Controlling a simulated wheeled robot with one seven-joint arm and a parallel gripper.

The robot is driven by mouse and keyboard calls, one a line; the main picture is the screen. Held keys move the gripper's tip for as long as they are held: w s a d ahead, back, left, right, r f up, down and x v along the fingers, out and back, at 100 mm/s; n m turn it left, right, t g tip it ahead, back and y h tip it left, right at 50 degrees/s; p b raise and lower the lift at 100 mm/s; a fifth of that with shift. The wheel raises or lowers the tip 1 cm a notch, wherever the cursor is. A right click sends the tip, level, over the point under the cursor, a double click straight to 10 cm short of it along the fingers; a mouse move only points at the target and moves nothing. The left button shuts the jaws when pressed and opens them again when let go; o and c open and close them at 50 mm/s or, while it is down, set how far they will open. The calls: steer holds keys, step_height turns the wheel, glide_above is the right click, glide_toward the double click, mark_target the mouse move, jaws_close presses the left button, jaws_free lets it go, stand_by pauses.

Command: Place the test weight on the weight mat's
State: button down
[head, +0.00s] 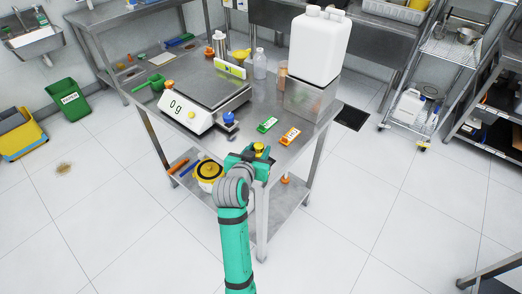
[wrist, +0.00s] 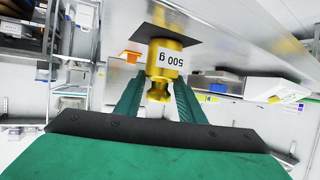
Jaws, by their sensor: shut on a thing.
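The test weight (wrist: 165,60) is brass, with a "500 g" label that reads upside down in the wrist view. In the head view the weight (head: 259,147) shows as a small yellow shape at the front corner of the steel table. My gripper (head: 256,157) is shut on it, with a green finger on each side in the wrist view (wrist: 159,84). A dark square, seemingly the weight mat (wrist: 186,39), lies at the weight's base end. I cannot tell whether the two touch. My gripper mostly hides the mat in the head view.
A scale (head: 189,112) reading "0 g" stands on the table (head: 245,137), with a blue-topped object (head: 229,119) beside it. A green tag (head: 267,125) and an orange tag (head: 289,135) lie near my gripper. A white jug (head: 320,45) stands on a steel box at the back right.

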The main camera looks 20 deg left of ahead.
steer(key=shift+d+f, duration=0.1)
steer(key=shift+d, duration=0.15)
steer(key=c, duration=1.2)
jaws_free()
steer(key=shift+w, duration=0.1)
steer(key=shift+o, duration=0.2)
steer(key=shift+d, duration=0.1)
